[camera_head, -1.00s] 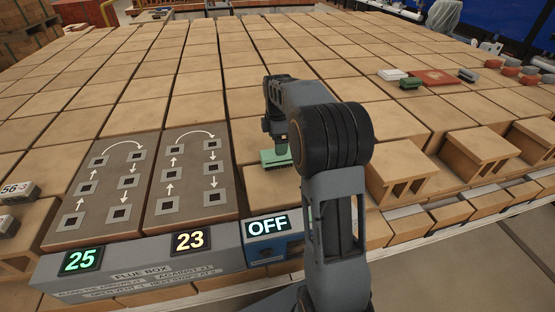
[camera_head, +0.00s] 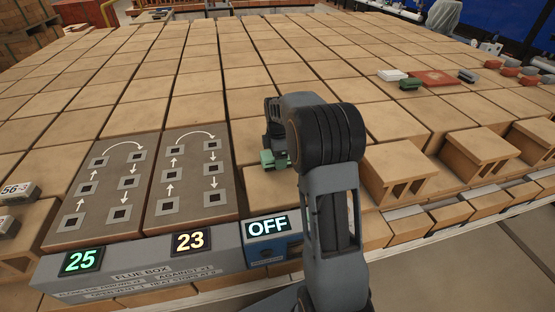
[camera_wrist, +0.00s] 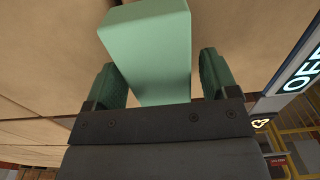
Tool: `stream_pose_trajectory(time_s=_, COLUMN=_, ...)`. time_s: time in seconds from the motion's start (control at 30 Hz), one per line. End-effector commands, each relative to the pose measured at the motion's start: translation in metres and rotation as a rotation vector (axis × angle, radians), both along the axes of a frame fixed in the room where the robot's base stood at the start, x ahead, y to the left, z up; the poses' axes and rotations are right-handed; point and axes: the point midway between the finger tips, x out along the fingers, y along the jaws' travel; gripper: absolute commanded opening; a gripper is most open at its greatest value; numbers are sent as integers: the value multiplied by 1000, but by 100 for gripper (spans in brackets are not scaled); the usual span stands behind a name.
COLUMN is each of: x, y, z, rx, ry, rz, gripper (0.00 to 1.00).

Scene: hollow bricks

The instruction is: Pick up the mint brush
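The mint brush (camera_wrist: 150,50) shows in the wrist view as a pale green block reaching in between the two dark green fingers of my gripper (camera_wrist: 160,85). A narrow gap shows between the block and each finger, so the fingers look open around it. In the head view my gripper (camera_head: 276,160) is low over a brick at the front middle, with the mint brush (camera_head: 267,157) at its fingers. My arm hides part of the brush there, and its bristles cannot be made out.
Two grey plates with arrows (camera_head: 188,175) lie left of my gripper. Hollow bricks (camera_head: 400,175) stand at right. A red board (camera_head: 435,78) and small blocks lie further back.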

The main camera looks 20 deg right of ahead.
Motion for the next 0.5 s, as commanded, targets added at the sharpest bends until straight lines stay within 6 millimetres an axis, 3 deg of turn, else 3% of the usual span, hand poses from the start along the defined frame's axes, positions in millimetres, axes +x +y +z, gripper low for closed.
stream_pose_trajectory(time_s=0.5, x=0, y=0, z=1, rx=0, ry=-1, rz=0, gripper=31)
